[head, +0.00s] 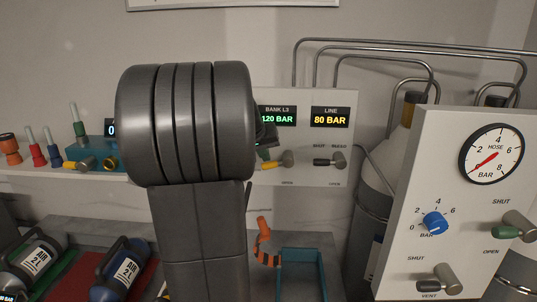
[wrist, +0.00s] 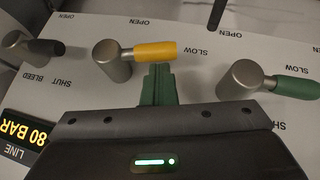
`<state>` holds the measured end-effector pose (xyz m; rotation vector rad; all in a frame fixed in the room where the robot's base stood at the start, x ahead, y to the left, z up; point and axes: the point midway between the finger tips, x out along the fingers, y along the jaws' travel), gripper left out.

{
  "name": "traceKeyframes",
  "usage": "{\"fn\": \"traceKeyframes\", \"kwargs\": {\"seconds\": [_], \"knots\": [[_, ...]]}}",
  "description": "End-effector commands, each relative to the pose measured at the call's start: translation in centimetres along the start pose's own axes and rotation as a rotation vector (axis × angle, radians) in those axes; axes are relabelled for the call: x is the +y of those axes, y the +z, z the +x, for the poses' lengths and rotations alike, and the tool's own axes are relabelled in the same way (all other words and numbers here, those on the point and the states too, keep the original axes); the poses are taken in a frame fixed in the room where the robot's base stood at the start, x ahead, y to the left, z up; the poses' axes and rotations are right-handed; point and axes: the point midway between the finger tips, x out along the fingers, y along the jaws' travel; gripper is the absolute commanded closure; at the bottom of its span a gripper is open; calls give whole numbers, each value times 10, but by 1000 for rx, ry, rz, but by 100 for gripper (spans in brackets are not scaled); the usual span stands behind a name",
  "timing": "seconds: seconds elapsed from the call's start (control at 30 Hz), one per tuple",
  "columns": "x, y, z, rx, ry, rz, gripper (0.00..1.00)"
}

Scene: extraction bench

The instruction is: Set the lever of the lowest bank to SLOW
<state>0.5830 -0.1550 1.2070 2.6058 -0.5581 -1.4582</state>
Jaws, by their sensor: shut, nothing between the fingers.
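The lever under the BANK L3 display (head: 277,117), which reads 120 BAR, has a yellow handle (head: 268,165). In the wrist view this yellow handle (wrist: 155,51) points right, its tip towards a SLOW label (wrist: 190,55). A green-handled lever (wrist: 297,88) stands to its right, also pointing right. My gripper (wrist: 158,70) is shut and empty, its green fingers just below the yellow handle in the picture; I cannot tell whether they touch.
A black-handled lever (wrist: 45,47) marked SHUT and BLEED is left of the yellow one, near the LINE display (head: 330,117) reading 80 BAR. A hose panel with gauge (head: 491,153) stands at right. A blue tray (head: 303,255) and air cylinders (head: 125,270) are below.

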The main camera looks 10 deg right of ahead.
Motion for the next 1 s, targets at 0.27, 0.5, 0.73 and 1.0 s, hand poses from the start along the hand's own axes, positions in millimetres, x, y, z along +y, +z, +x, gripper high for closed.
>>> {"fn": "traceKeyframes", "kwargs": {"seconds": [0.27, 0.5, 0.73, 1.0], "knots": [[-7, 7, 10, -2, -3, 4, 100], [-8, 8, 12, -2, -4, 4, 100], [-8, 8, 12, -1, -4, 5, 100], [-8, 8, 12, 0, -4, 5, 100]]}}
